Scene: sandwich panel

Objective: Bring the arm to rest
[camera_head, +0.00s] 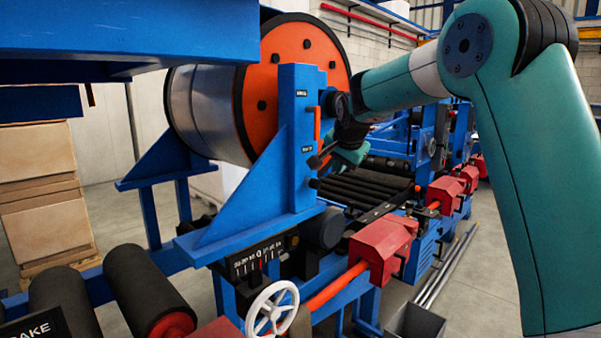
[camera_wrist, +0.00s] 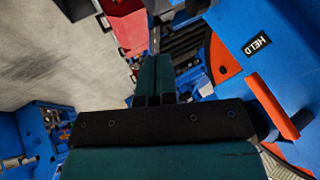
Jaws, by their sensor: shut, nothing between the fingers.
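My teal and black gripper (camera_head: 350,156) is at the end of my arm, just right of the blue upright post (camera_head: 296,150) in the head view. In the wrist view my gripper (camera_wrist: 153,70) has its two teal fingers together with nothing between them. An orange lever (camera_wrist: 272,105) on the blue post, by a "HELD" label (camera_wrist: 258,43), is right of the fingers and apart from them. The orange lever also shows in the head view (camera_head: 317,123), close beside my wrist. My arm is bent, and its wrist partly hides the machine behind.
A large steel coil with an orange end disc (camera_head: 290,75) stands behind the post. Black rollers (camera_head: 365,188), red blocks (camera_head: 385,245) and a white handwheel (camera_head: 272,308) surround the line. Boxes (camera_head: 45,200) stand left. Grey floor (camera_head: 490,285) is open at the lower right.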

